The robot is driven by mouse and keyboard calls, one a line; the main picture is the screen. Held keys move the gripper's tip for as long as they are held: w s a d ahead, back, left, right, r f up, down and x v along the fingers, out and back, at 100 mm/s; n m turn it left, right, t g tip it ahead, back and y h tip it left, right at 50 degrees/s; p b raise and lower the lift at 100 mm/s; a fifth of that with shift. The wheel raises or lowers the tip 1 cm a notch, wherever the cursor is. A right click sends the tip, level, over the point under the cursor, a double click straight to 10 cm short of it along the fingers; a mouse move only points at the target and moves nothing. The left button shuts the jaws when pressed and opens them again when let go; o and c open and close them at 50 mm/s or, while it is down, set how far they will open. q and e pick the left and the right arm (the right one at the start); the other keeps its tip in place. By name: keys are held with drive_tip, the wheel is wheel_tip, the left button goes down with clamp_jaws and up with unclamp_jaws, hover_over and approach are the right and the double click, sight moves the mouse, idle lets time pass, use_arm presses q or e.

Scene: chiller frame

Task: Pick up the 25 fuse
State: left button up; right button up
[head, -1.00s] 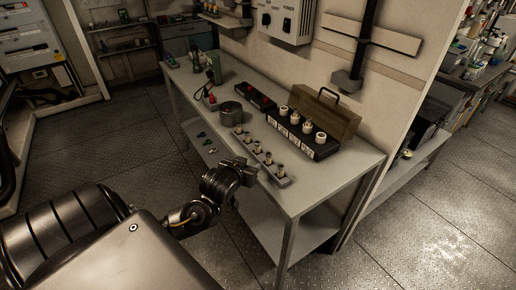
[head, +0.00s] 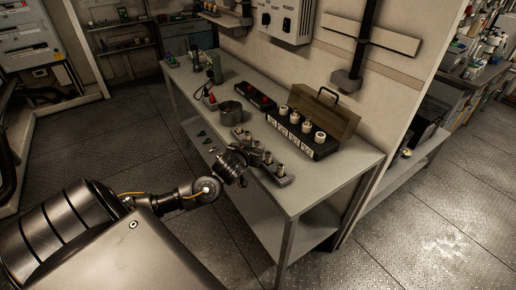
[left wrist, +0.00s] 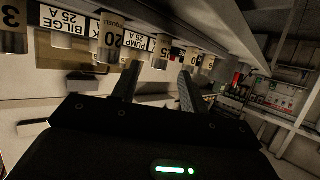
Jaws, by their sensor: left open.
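A row of metal-capped fuses stands in a low grey strip (head: 284,182) along the table's front edge in the head view. My left gripper (head: 260,158) is over the middle of this row and hides part of it. In the left wrist view my left gripper (left wrist: 157,88) has its two dark fingers apart, with nothing held. A fuse marked 25 (left wrist: 160,60) shows beyond and between the fingertips; contact cannot be seen. A fuse marked 20 (left wrist: 110,45) is left of it, and another marked 25 (left wrist: 189,59) is to the right. My right gripper is not in view.
A black holder (head: 322,152) with white-topped fuses and white labels stands behind the row, before a wooden toolbox (head: 335,112). A label reading BILGE 25 A (left wrist: 63,19) shows in the left wrist view. The table's right end (head: 345,175) is clear.

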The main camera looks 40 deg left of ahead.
sight(257, 142)
use_arm(q)
drive_tip(key=x, duration=0.2)
drive_tip(key=p+x, duration=0.1)
drive_tip(key=x, duration=0.1)
drive_tip(key=shift+w+r, duration=0.1)
drive_tip(key=shift+r, duration=0.3)
drive_tip(key=shift+w+a+f, duration=0.1)
drive_tip(key=shift+w+f, duration=0.15)
drive_tip(key=shift+w, duration=0.05)
clamp_jaws()
drive_tip(key=shift+r, duration=0.15)
